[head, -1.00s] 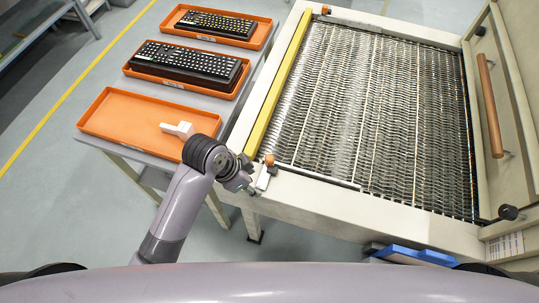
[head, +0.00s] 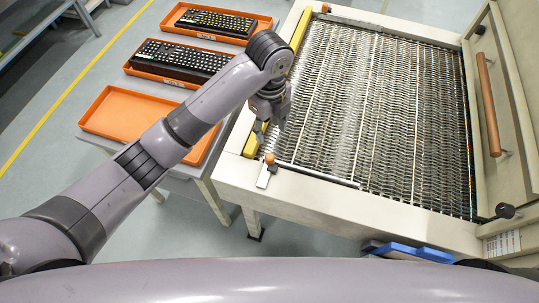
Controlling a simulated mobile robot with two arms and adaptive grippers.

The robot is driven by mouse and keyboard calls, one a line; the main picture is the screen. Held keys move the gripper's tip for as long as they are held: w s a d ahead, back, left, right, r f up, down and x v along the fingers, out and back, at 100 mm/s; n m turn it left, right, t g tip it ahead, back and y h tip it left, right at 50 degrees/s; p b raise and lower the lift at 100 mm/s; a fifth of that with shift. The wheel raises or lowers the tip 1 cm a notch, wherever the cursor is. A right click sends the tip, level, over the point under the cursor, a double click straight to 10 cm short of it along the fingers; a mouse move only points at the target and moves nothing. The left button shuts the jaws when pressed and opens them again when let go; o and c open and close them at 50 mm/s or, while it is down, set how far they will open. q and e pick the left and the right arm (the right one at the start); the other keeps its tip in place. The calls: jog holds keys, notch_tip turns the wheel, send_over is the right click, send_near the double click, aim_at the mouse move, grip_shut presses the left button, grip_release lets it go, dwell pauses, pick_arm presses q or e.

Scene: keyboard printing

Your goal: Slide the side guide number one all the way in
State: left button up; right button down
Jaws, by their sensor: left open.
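A yellow bar (head: 301,29) runs along the left edge of the metal mesh conveyor (head: 370,110); it looks like a side guide, but I see no number on it. My left arm covers its middle. A small orange knob (head: 270,158) sits at its near end, beside a short pale metal piece (head: 264,177). Another small knob (head: 326,8) is at the far end. My left gripper (head: 269,128) is open and points down over the near part of the bar, just beyond the near knob. I cannot tell if it touches the bar. My right gripper is not in view.
Left of the conveyor, a table holds an empty-looking orange tray (head: 115,113) and two trays with keyboards (head: 177,60) (head: 215,22). A panel with an orange-brown handle (head: 488,105) stands at the right. The mesh is clear.

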aim_at(269, 156)
pick_arm(q)
notch_tip(269, 156, down, 15)
jog(key=shift+f+p, duration=0.1)
jog(key=shift+p, duration=0.85)
jog(key=shift+c, duration=0.2)
grip_shut()
